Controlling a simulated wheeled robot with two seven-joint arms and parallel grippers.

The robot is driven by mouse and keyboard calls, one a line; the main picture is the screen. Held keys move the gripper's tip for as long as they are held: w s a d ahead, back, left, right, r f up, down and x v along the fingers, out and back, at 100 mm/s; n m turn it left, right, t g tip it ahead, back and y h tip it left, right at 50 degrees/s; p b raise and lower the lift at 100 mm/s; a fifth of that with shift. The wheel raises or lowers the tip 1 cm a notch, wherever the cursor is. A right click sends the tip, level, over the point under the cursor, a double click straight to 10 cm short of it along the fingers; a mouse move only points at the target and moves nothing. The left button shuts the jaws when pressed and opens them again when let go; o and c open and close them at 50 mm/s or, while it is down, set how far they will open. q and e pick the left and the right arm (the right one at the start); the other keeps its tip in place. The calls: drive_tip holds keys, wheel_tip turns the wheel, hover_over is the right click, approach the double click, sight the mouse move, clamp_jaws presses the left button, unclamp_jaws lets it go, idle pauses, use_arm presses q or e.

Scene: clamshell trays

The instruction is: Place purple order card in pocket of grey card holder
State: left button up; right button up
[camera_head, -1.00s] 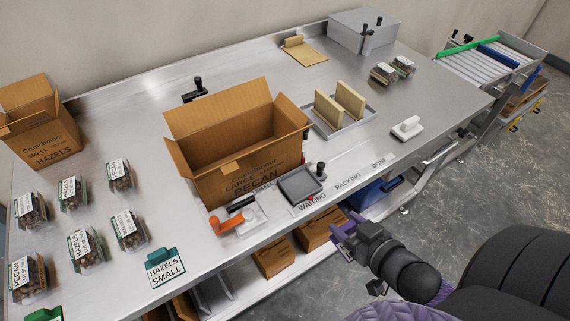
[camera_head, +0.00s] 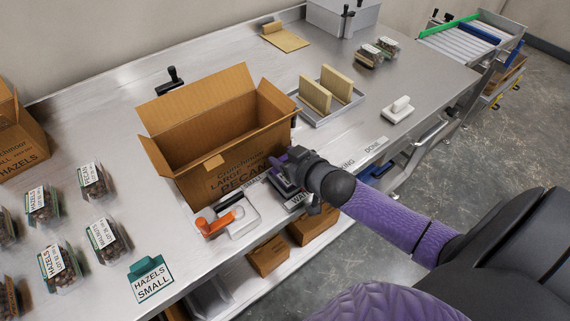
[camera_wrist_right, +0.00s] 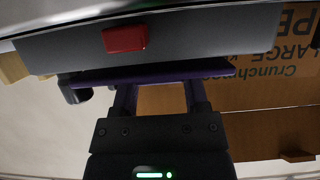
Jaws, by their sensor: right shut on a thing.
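The grey card holder (camera_head: 284,187) sits near the front edge of the table, mostly hidden by my right gripper (camera_head: 290,170) in the head view. In the right wrist view its grey wall with a red patch (camera_wrist_right: 125,39) spans the upper part. My right gripper (camera_wrist_right: 160,90) is shut on the purple order card (camera_wrist_right: 165,74), seen nearly edge-on as a thin purple strip across the fingertips. The card lies close against the holder's wall in that view. I cannot tell whether it touches the holder or its pocket. My left gripper is out of view.
A large open pecan carton (camera_head: 218,140) stands just behind and left of the gripper. An orange-handled tape dispenser (camera_head: 215,223) is left of the holder. A tray with upright cream boards (camera_head: 345,106) stands behind right. Nut clamshells (camera_head: 62,265) fill the left side.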

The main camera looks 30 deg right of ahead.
wheel_tip(320, 180, down, 2)
drive_tip(key=shift+f+b, duration=0.1)
drive_tip(key=shift+b, duration=0.2)
drive_tip(key=shift+r, duration=0.25)
drive_tip(key=o, duration=1.2)
drive_tip(key=shift+f, duration=0.15)
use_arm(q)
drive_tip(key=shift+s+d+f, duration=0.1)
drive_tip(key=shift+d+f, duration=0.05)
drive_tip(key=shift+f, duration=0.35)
